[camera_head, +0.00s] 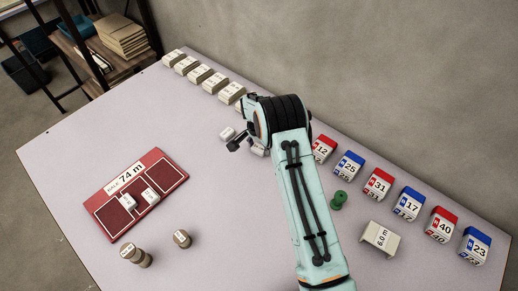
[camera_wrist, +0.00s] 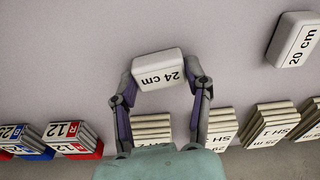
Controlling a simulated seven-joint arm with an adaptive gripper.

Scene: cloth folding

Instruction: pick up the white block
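A small white block marked "24 cm" (camera_wrist: 158,79) lies on the table between the two fingers of my gripper (camera_wrist: 159,72) in the wrist view. One finger stands at each end of the block, spread about as wide as it; contact cannot be made out. In the head view this block (camera_head: 258,151) shows only in part beside my gripper (camera_head: 243,147), half hidden by the wrist. A second white block marked "20 cm" (camera_wrist: 294,41) lies apart from the gripper; it shows in the head view (camera_head: 227,134).
White stacks (camera_head: 199,75) line the table's back edge. Red and blue numbered blocks (camera_head: 349,165) line the right side. A green piece (camera_head: 339,198) stands right of my arm.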

